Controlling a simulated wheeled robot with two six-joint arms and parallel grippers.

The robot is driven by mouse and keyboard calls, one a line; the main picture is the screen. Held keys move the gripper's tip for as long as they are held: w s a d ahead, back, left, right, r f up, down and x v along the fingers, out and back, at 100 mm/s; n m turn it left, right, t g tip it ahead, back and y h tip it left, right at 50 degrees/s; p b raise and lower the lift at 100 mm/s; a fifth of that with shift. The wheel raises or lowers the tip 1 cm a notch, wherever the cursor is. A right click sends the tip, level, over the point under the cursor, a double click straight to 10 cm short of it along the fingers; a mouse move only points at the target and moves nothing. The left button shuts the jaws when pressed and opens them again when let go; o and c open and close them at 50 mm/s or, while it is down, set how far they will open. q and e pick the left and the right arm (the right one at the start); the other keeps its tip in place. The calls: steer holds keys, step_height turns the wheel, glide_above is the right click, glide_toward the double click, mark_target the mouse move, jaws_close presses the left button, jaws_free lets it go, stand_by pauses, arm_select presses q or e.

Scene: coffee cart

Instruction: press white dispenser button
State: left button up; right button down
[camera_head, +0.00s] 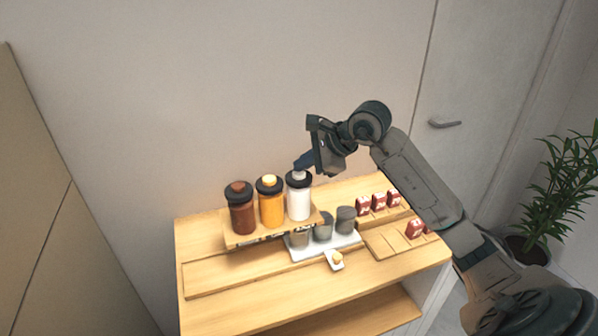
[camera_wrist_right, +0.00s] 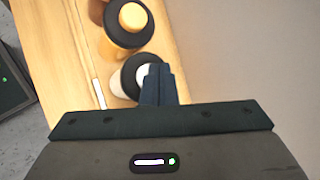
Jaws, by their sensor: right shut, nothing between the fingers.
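The white dispenser (camera_head: 298,204) stands at the right end of a row of three on a raised wooden shelf, with a black collar and a pale button (camera_head: 297,174) on top. My right gripper (camera_head: 299,165) is shut and empty, with its fingertips right at the top of the white dispenser. In the right wrist view, the shut fingers (camera_wrist_right: 158,85) overlap the white dispenser's black collar (camera_wrist_right: 128,76) and partly cover its button (camera_wrist_right: 142,74). I cannot tell whether the button is pushed down. My left gripper is not in view.
An orange dispenser (camera_head: 271,206) and a brown dispenser (camera_head: 241,213) stand to the left. Grey cups (camera_head: 345,220) stand on a white tray (camera_head: 349,241) in front. Small red packs (camera_head: 379,201) sit in wooden compartments at right. The cart's front top (camera_head: 240,305) is clear. The wall is close behind.

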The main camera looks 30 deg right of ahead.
mark_target(303, 174)
steer(key=shift+f, duration=0.15)
steer(key=shift+r, duration=0.75)
steer(key=shift+r, duration=0.1)
step_height(303, 174, up, 6)
steer(key=p, duration=0.3)
steer(key=shift+p, duration=0.3)
stand_by(0.6)
